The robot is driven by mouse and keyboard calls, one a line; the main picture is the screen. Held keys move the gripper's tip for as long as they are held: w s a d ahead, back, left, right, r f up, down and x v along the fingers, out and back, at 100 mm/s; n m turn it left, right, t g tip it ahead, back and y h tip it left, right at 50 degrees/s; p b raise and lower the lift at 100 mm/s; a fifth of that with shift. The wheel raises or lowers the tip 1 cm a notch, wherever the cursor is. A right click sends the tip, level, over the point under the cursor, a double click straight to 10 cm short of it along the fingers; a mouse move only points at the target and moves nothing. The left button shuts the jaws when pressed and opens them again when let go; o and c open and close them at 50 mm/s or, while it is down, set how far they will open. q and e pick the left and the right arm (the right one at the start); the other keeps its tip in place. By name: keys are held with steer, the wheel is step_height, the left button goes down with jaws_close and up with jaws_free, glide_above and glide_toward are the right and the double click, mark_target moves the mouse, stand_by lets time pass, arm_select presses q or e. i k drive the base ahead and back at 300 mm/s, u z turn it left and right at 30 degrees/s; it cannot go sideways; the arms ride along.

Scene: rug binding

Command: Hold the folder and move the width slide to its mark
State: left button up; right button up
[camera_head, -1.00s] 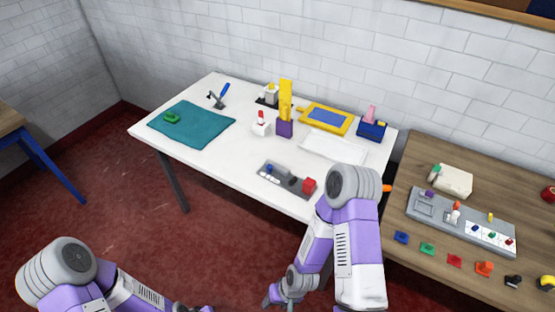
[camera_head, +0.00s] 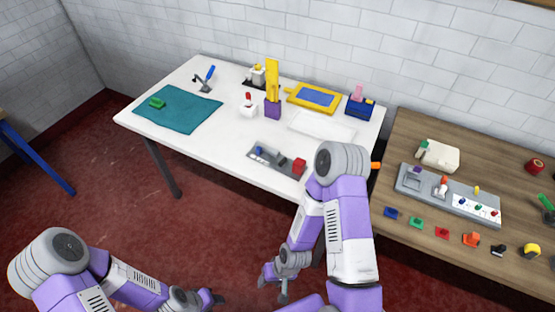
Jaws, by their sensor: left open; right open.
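A small grey fixture (camera_head: 268,158) lies at the front edge of the white table. It carries a blue knob (camera_head: 259,151), a dark part and white marks, with a red block (camera_head: 299,166) at its right end. It looks like the folder with its width slide, but I cannot make out the slide or its mark at this size. My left gripper (camera_head: 216,298) is open, low at the bottom of the picture, off the table. My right gripper (camera_head: 273,283) is open and empty, below the table's front edge and apart from the fixture.
The white table (camera_head: 215,130) also holds a teal cloth (camera_head: 190,118), a purple holder (camera_head: 272,110), a yellow-framed tray (camera_head: 300,90) and a blue box (camera_head: 360,106). The wooden table (camera_head: 400,145) at right bears a grey panel (camera_head: 408,184) and several small coloured parts.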

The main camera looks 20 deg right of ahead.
mark_target(258, 150)
steer(key=u, duration=0.95)
steer(key=i, duration=1.15)
steer(key=z, duration=2.4)
